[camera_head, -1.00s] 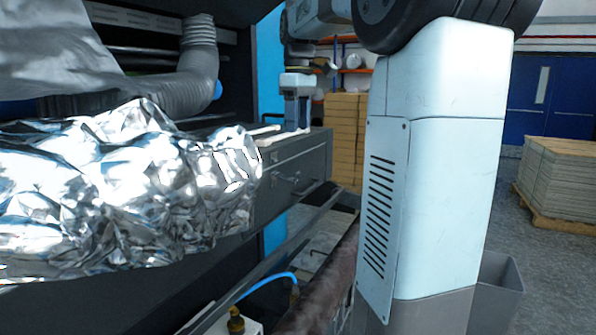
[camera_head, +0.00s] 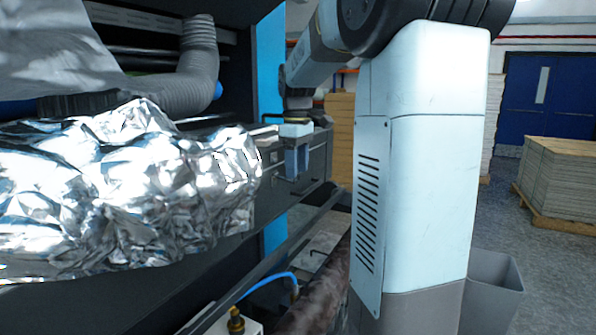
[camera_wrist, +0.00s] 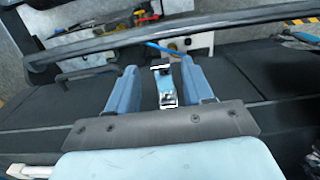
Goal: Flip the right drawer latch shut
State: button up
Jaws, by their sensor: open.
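The dark grey drawer (camera_head: 262,190) is on the machine's side in the head view, partly behind my gripper. My gripper (camera_head: 293,165) is in front of the drawer's face, pointing down. In the wrist view my gripper (camera_wrist: 160,82) is open, with one blue finger on each side of a small metallic latch (camera_wrist: 167,92). The latch stands between the fingers with visible gaps on both sides. I cannot tell whether it is flipped open or shut. In the head view the latch is hidden behind my gripper.
Crumpled silver foil (camera_head: 120,195) bulges out at the left. A long grey rail (camera_wrist: 150,35) runs beyond the fingers in the wrist view, and a dark bar handle (camera_wrist: 85,73) is left of them. A blue hose (camera_head: 268,280) lies below the drawer.

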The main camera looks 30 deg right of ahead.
jog(key=shift+f, duration=0.85)
grip_shut()
